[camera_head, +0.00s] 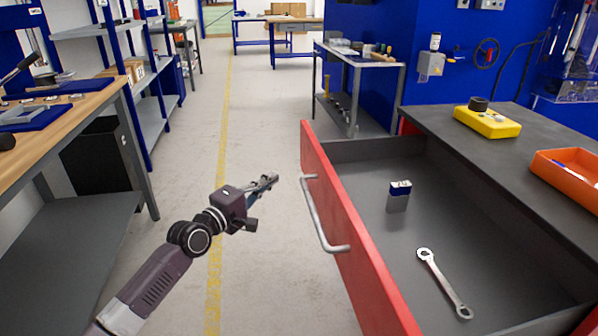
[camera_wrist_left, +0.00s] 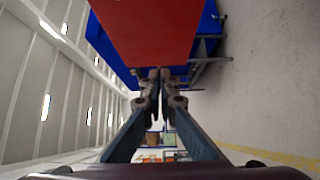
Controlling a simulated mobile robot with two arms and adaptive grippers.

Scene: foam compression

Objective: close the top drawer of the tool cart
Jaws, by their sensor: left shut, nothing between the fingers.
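The top drawer (camera_head: 345,215) of the tool cart is pulled out, with its red front facing left and a metal bar handle (camera_head: 318,215) on it. Inside lie a wrench (camera_head: 444,283) and a small blue and white box (camera_head: 398,197). The dark cart top (camera_head: 450,133) is behind and to the right. My left gripper (camera_head: 272,181) is left of the drawer front, near its far end, shut and empty, with a gap to the handle. In the left wrist view, its fingertips (camera_wrist_left: 160,85) are together below a red panel (camera_wrist_left: 150,32). My right gripper is not seen.
A yellow box (camera_head: 487,122) with a black knob and an orange tray (camera_head: 568,176) sit on the cart top. A wooden-topped workbench (camera_head: 60,127) stands at left. A metal side table (camera_head: 358,62) stands beyond the drawer. The floor left of the drawer is clear.

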